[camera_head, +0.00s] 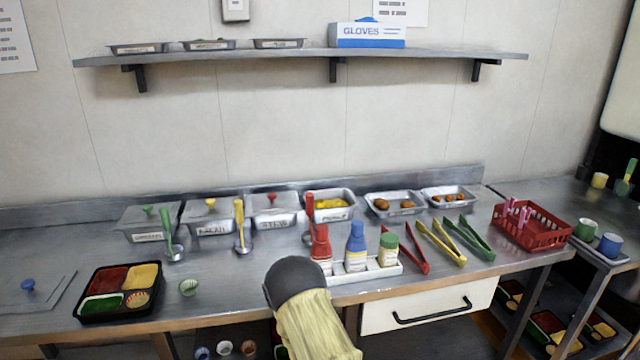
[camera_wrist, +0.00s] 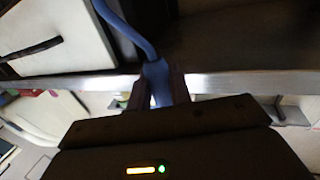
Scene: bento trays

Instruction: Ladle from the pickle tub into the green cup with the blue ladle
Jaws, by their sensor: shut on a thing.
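An open tub with yellow food, seemingly the pickle tub (camera_head: 337,214), stands at the back of the counter; its label is too small to read surely. A small green fluted cup (camera_head: 189,287) sits on the counter beside the bento tray (camera_head: 120,310). A green mug-like cup (camera_head: 585,229) stands at the far right. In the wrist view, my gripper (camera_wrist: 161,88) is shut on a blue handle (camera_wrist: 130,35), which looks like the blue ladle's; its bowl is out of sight. In the head view, my arm hides the gripper at the front edge.
Closed tubs with green (camera_head: 173,245), yellow (camera_head: 240,225) and red (camera_head: 309,215) ladles line the back. A bottle rack (camera_head: 370,272), tongs (camera_head: 440,242) and a red basket (camera_head: 530,232) occupy the right. A blue-knobbed lid (camera_head: 50,295) lies at left.

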